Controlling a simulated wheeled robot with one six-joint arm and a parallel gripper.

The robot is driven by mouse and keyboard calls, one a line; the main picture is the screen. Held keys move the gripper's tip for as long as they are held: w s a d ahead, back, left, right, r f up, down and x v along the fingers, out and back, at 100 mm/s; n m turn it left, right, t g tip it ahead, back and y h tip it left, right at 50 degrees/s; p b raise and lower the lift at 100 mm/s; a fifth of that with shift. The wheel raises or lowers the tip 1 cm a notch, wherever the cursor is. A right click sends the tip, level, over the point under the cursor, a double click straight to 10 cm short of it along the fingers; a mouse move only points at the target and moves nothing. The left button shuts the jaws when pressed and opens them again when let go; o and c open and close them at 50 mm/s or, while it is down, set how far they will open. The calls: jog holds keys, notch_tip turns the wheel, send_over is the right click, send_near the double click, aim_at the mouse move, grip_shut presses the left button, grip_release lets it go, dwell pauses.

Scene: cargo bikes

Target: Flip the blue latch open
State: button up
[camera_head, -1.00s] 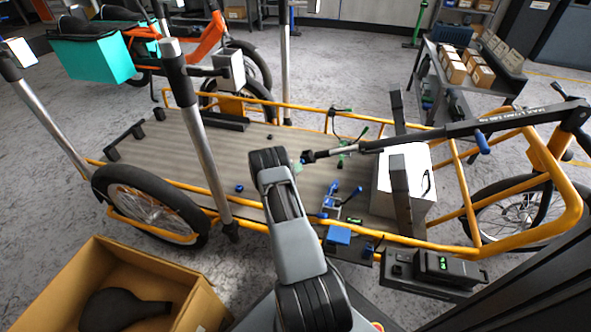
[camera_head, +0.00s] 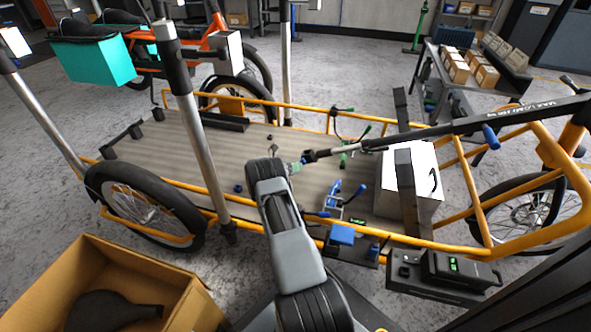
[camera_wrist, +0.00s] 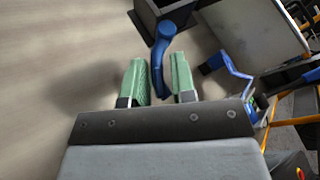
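A blue latch handle (camera_wrist: 163,58) shows in the wrist view, hanging from a dark block (camera_wrist: 165,12). Its narrow lower end lies between the two green fingertips of my gripper (camera_wrist: 160,78). The latch is too small there to make out clearly.
A second blue lever mechanism (camera_wrist: 230,66) stands right of my fingers; it also shows in the head view (camera_head: 340,196). A white box (camera_head: 408,170) with a dark upright bar sits beyond it. Yellow frame rails and a metal post (camera_head: 205,150) surround the deck.

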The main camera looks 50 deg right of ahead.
jog(key=o, duration=0.3)
jog(key=shift+w, duration=0.15)
jog(key=shift+a, duration=0.1)
jog(key=p+v, duration=0.2)
jog(key=v, duration=0.4)
jog(key=shift+a+r+p, duration=0.1)
jog(key=shift+p, duration=0.3)
jog(key=shift+w+a, duration=0.15)
jog(key=shift+a, duration=0.45)
